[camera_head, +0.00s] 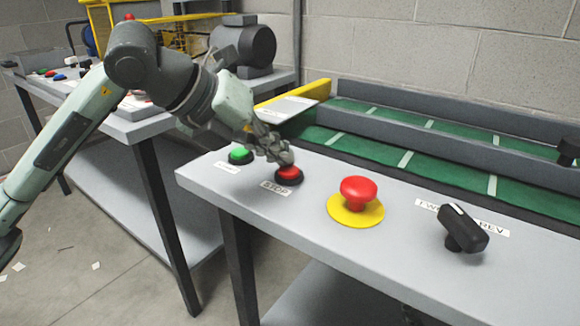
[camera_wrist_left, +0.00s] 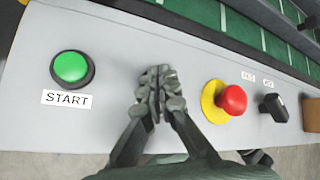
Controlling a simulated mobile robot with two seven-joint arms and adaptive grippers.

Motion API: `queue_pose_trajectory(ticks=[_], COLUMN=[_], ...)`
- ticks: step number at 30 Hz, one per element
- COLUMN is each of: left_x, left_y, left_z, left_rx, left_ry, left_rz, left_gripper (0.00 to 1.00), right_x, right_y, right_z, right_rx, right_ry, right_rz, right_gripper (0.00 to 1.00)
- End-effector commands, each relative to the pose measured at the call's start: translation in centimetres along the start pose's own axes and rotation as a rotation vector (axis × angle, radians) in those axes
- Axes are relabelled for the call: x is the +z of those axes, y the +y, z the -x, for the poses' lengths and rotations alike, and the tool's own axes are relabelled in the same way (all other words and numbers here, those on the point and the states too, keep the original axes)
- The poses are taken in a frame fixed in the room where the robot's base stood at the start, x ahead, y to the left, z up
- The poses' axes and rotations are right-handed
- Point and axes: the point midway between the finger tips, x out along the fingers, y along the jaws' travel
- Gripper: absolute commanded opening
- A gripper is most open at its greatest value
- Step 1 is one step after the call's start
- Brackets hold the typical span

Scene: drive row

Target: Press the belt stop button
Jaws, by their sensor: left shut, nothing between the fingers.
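The red stop button (camera_head: 289,173) sits in a dark ring on the grey table, behind a label reading STOP (camera_head: 275,188). My left gripper (camera_head: 284,157) is shut and empty, its fingertips right at the top of the stop button and covering its back edge. I cannot tell whether they touch it. In the left wrist view the shut fingers (camera_wrist_left: 160,78) point at the panel and hide the stop button. The green start button (camera_head: 240,155) is just left of it; it also shows in the wrist view (camera_wrist_left: 71,67).
A red mushroom button (camera_head: 358,191) on a yellow disc (camera_head: 355,214) stands right of the stop button. Further right is a black rotary switch (camera_head: 462,227). The green belt (camera_head: 400,155) with grey rails runs behind. Another table (camera_head: 135,127) with small items is at the left.

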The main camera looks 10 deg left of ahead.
Motion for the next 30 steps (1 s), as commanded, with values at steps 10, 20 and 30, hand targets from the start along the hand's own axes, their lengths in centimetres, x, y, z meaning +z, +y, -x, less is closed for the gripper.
queue_pose_trajectory(ticks=[10,20,30], left_x=[0.0,-0.2,-0.5], left_y=[0.0,0.2,0.5], left_z=[0.0,-0.2,-0.7], left_rx=[0.0,0.0,0.0], left_ry=[0.0,0.0,0.001], left_rz=[0.0,0.0,0.0], left_gripper=[0.0,0.0,0.0], right_x=[0.0,0.3,0.9], right_y=[0.0,-0.1,-0.1], right_z=[0.0,-0.2,-0.4], right_rx=[0.0,-0.002,-0.001], right_ry=[0.0,0.001,0.0], right_rz=[0.0,0.001,0.0], right_gripper=[0.4,0.4,0.4])
